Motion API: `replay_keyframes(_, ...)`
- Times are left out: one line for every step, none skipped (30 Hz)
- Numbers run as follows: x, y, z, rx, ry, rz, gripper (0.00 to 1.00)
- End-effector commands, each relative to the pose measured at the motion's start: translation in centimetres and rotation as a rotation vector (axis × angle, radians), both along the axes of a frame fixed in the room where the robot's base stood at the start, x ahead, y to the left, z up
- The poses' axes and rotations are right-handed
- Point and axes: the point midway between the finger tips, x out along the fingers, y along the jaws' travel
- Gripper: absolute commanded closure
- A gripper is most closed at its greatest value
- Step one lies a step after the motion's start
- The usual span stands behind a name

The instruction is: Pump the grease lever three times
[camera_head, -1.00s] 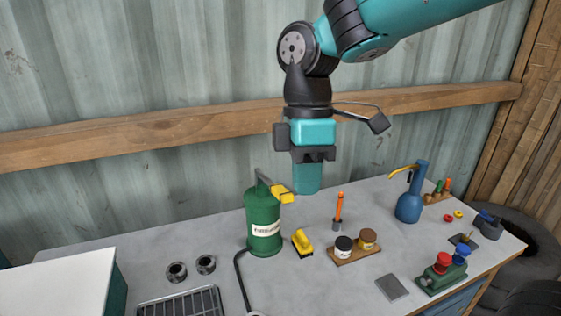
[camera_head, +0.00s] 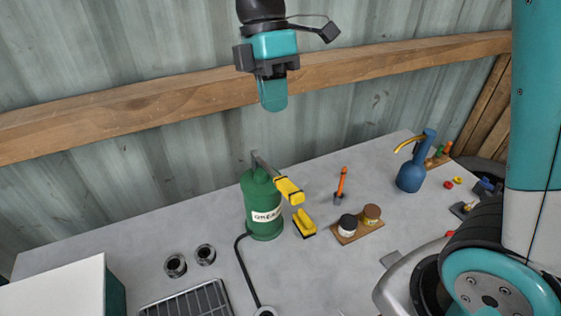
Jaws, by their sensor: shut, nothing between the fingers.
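The green grease pump (camera_head: 262,207) stands upright on the grey bench, with a label on its front and a black hose at its base. Its lever, a grey bar with a yellow grip (camera_head: 289,190), slants down to the right from the top of the pump. My gripper (camera_head: 272,95) is shut and empty, pointing down. It hangs in front of the wall beam, above the pump in the picture and apart from the lever.
A yellow-handled brush (camera_head: 304,223) lies right of the pump. Two jars stand on a wooden board (camera_head: 358,232). A blue oil can (camera_head: 411,172) stands farther right. Two metal rings (camera_head: 176,265) and a wire rack (camera_head: 188,301) are at left. My arm covers the right side.

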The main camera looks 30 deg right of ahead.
Motion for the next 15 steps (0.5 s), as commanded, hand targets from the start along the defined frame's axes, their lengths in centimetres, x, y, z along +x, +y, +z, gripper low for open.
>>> replay_keyframes(0.0, -0.2, 0.0, 0.000, 0.000, -0.004, 1.00)
replay_keyframes(0.0, -0.4, 0.0, 0.000, 0.000, -0.007, 1.00)
replay_keyframes(0.0, -0.5, 0.0, 0.000, 0.000, -0.010, 1.00)
replay_keyframes(0.0, -0.7, 0.0, 0.001, 0.000, -0.013, 1.00)
replay_keyframes(0.0, -0.8, 0.0, 0.000, 0.000, -0.015, 1.00)
replay_keyframes(0.0, -0.9, 0.0, 0.001, 0.000, -0.016, 1.00)
replay_keyframes(0.0, -0.9, 0.0, 0.000, 0.000, -0.017, 1.00)
replay_keyframes(0.0, -0.9, 0.0, 0.000, 0.000, -0.018, 1.00)
replay_keyframes(-0.1, -0.9, -0.1, 0.000, 0.001, -0.019, 1.00)
replay_keyframes(-0.1, -0.9, -0.2, 0.000, 0.002, -0.019, 1.00)
replay_keyframes(-0.1, -0.9, -0.4, 0.000, 0.002, -0.019, 1.00)
replay_keyframes(-0.2, -0.9, -0.7, 0.000, 0.002, -0.020, 1.00)
replay_keyframes(-0.4, -0.9, -1.1, 0.000, 0.003, -0.020, 1.00)
replay_keyframes(-0.5, -0.9, -1.4, 0.000, 0.004, -0.018, 1.00)
replay_keyframes(-0.7, -0.9, -2.0, -0.001, 0.005, -0.017, 1.00)
